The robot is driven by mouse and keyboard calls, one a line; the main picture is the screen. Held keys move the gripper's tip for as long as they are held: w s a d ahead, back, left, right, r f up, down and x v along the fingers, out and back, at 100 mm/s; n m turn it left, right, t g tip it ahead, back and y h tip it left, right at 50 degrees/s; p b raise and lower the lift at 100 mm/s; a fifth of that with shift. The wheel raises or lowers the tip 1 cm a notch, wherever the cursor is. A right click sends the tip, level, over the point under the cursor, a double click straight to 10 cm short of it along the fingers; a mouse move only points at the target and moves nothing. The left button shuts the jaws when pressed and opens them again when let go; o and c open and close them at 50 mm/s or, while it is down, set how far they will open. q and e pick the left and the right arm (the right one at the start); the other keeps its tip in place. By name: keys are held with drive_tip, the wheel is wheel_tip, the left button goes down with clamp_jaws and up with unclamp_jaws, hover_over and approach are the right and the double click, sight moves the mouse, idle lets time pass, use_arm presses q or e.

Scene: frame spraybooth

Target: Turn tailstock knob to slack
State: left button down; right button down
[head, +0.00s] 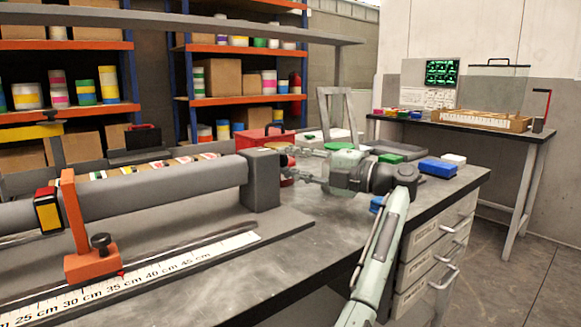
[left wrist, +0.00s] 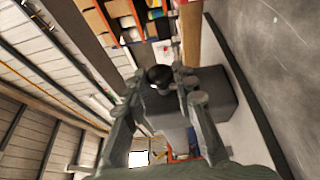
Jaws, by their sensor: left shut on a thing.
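The tailstock is a grey block (head: 262,182) at the right end of a thick grey tube (head: 165,190). It also shows in the left wrist view (left wrist: 212,98). A dark rounded knob (left wrist: 160,75) sits at the block, between the fingertips in the left wrist view. My left gripper (head: 289,163) reaches the block's right side from the right, its fingers pointing at it, and is shut on the knob. In the head view the fingers and block mostly hide the knob, and its turn angle cannot be read. My right gripper is in neither view.
An orange stand (head: 92,262) with its own dark knob stands by a centimetre scale (head: 190,262) at front left. A red box (head: 264,138) lies behind the block. Blue (head: 438,167) and green (head: 391,158) items lie near the bench's right end. The front bench top is mostly clear.

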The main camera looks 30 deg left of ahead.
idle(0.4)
use_arm(q)
drive_tip(key=c, duration=1.2)
unclamp_jaws()
drive_tip(key=d, duration=1.2)
drive_tip(key=shift+f, duration=0.3)
